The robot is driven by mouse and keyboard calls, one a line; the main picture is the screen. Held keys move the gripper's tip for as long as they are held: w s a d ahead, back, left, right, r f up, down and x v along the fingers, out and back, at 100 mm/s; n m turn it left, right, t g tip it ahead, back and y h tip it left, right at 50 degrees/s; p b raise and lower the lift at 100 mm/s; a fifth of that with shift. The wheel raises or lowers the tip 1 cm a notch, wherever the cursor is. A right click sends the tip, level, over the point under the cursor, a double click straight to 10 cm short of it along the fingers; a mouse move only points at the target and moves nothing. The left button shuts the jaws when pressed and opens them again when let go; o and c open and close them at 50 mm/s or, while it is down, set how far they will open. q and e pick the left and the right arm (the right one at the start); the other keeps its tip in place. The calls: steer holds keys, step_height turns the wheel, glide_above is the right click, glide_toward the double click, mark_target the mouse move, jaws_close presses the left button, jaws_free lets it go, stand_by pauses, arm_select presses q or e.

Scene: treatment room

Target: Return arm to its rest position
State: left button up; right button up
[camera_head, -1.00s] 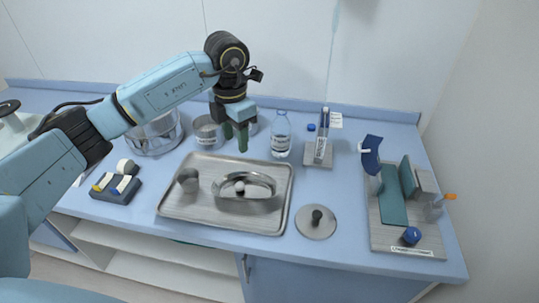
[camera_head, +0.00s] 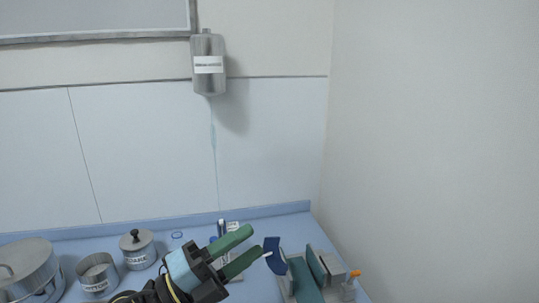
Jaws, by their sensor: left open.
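My left gripper (camera_head: 254,241) reaches up from the bottom of the head view, low and near the middle. Its two green fingers are apart, with nothing seen between them. The fingertips point up and to the right and show close to a dark blue piece (camera_head: 276,258) of the stand at the right; I cannot tell whether they touch it. The gripper covers part of a small holder on the counter. Most of my left arm is out of view below. My right gripper is not in view.
A lidded metal canister (camera_head: 138,252), an open metal cup (camera_head: 97,275) and a large lidded metal drum (camera_head: 30,268) stand on the blue counter to the left. The stand (camera_head: 303,275) is at the right. A metal bottle (camera_head: 208,66) hangs on the wall above.

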arm_select(q)
steer(key=s+a+f+n+t+y, duration=0.1)
steer(key=a+f+n+t+y, duration=0.1)
steer(key=a+f+n+y, duration=0.75)
steer(key=s+a+f+n+t+y, duration=0.15)
steer(key=a+f+n+y, duration=0.45)
steer(key=n+y, duration=0.7)
steer(key=s+a+f+n+g+h, duration=0.1)
steer(key=s+f+n+g+h, duration=0.15)
steer(key=s+f+g, duration=0.6)
steer(key=s+a+f+n+g+h, duration=0.1)
steer(key=s+f+n+g, duration=0.3)
steer(key=s, duration=0.8)
step_height(320, 180, down, 25)
steer(key=s, duration=0.1)
steer(key=s+a+f+g+b, duration=0.1)
steer(key=s+a+f, duration=0.2)
steer(key=s+f, duration=1.3)
steer(key=shift+s+f, duration=0.4)
steer(key=shift+f, duration=0.05)
